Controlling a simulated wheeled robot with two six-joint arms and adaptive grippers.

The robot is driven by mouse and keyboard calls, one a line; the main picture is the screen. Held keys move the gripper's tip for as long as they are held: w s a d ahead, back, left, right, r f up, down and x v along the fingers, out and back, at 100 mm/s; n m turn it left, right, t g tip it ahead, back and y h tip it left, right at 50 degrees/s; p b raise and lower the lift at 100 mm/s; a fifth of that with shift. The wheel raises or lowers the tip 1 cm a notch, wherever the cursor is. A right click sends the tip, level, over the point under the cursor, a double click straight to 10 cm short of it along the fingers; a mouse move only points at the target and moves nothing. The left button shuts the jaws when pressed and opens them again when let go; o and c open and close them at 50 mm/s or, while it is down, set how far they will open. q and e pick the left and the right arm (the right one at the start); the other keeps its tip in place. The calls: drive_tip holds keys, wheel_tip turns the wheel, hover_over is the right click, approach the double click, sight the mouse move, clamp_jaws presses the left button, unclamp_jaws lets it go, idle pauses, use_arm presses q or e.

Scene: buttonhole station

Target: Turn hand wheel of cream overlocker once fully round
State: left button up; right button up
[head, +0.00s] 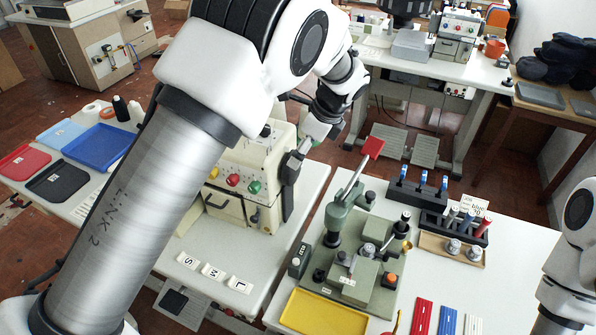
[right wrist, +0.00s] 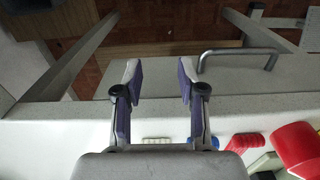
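The cream overlocker (head: 262,158) stands on the white table in the head view, partly hidden behind my left arm. It has red, yellow and green knobs on its front. A dark upright part (head: 289,187) is on its right side; I cannot tell how much of the hand wheel shows there. My left gripper (head: 304,146) is at the upper right side of the overlocker, close to that part. Its fingers are too small and covered to read. My right gripper (right wrist: 160,75) is open and empty in the right wrist view, over a table edge.
A green buttonhole press (head: 350,250) with a red-tipped lever stands on the right table, beside a yellow tray (head: 325,312). Size cards S, M and L lie in front of the overlocker. A metal handle (right wrist: 238,54) is near my right gripper.

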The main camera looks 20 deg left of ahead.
sight(292, 170)
use_arm(q)
drive_tip(key=p+x, duration=0.1)
drive_tip(key=x, duration=0.6)
drive_tip(key=shift+w+f, duration=0.2)
drive_tip(key=shift+f, duration=0.15)
drive_tip(key=shift+a+f, duration=0.15)
drive_tip(key=shift+f, duration=0.35)
drive_tip(key=shift+c, duration=0.4)
drive_tip(key=c, duration=0.7)
